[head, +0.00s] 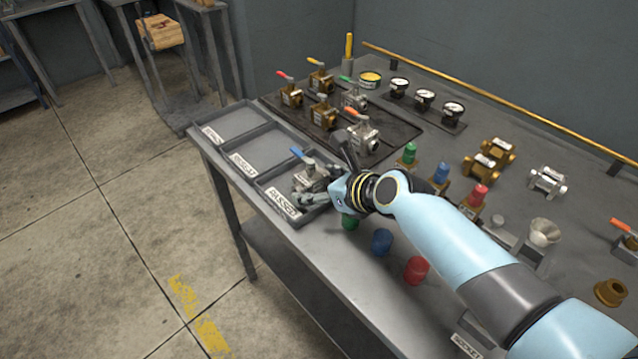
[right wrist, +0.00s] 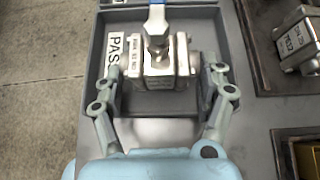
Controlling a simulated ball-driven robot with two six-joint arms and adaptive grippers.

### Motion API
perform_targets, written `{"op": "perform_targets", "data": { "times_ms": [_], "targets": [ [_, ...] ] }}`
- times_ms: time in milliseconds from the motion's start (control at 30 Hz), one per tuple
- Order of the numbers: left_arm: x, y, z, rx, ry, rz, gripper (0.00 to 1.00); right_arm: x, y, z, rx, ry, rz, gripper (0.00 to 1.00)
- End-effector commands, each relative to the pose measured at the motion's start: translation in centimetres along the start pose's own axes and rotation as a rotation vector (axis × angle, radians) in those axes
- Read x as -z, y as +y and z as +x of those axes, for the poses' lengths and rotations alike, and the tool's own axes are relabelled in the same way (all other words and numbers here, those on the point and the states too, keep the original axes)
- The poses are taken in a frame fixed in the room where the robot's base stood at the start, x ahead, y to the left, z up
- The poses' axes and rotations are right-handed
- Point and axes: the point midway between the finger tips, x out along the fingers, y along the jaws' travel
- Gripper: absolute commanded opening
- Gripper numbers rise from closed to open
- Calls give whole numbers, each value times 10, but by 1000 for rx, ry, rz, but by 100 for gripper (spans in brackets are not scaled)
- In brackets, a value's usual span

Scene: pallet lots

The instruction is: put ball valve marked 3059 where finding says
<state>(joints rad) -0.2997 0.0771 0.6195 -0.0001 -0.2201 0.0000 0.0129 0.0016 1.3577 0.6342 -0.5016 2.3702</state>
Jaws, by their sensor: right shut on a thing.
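A silver ball valve (head: 308,180) with a blue lever is in my right gripper (head: 318,195), at the nearest compartment of the grey tray, labelled PASSED (head: 283,202). In the right wrist view the valve (right wrist: 160,62) sits between the two fingers of the right gripper (right wrist: 163,78), inside the compartment outline. Small marking shows on its body, too small to read surely. I cannot tell whether it touches the compartment floor. My left gripper is not in view.
Two more labelled compartments (head: 247,152) lie beyond, looking empty. A dark tray (head: 385,143) holds several valves with coloured levers. Gauges (head: 424,98), capped brass fittings (head: 440,178) and loose caps (head: 381,241) stand around my right arm. The table's left edge is close.

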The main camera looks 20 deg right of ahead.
Motion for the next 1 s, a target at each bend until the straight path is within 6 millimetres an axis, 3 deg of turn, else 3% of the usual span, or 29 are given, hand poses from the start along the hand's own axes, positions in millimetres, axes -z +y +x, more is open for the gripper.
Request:
{"op": "perform_targets", "data": {
  "times_ms": [233,267,400,767,867,1000],
  "targets": [
    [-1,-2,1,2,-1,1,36,2,-1,2,1,-4,1,18],
    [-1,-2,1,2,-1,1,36,3,0,2,0,-1,1,77],
    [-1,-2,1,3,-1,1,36,4,0,2,0,0,1,96],
    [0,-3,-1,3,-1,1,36,-1,0,-1,0,0,-1,97],
    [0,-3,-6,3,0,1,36,-8,0,-11,1,0,-1,97],
    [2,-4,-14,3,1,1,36,-7,0,-43,0,1,-2,97]
  ]
}}
